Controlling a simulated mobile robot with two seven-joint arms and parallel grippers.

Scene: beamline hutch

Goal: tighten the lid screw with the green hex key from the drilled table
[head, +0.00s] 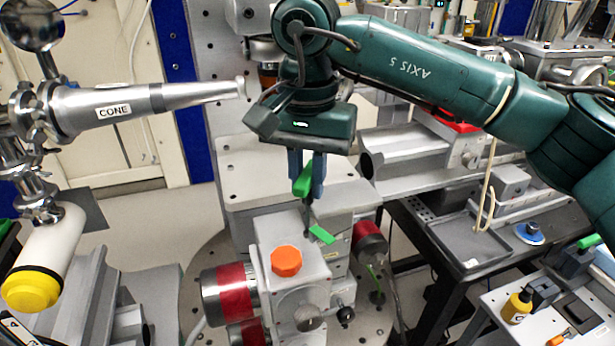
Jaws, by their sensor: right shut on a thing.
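My right gripper (306,188), on the green arm from the right, points down with its blue fingers shut on the green hex key (303,181). The key's green handle shows between the fingers, and a thin dark shaft runs down below it. Its tip is over the back of a grey metal block (292,258). Whether the tip touches a screw is too small to tell. A flat green piece (322,234) lies on the block's right side, close to the tip. An orange knob (286,261) stands on top of the block. My left gripper is not in view.
A steel cone nozzle (170,97) juts in from the left, near the gripper's height. Red-banded cylinders (235,291) flank the block. At lower right, a light table holds a yellow bottle (517,306) and another green-handled item (589,241). A grey tray (468,243) lies right.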

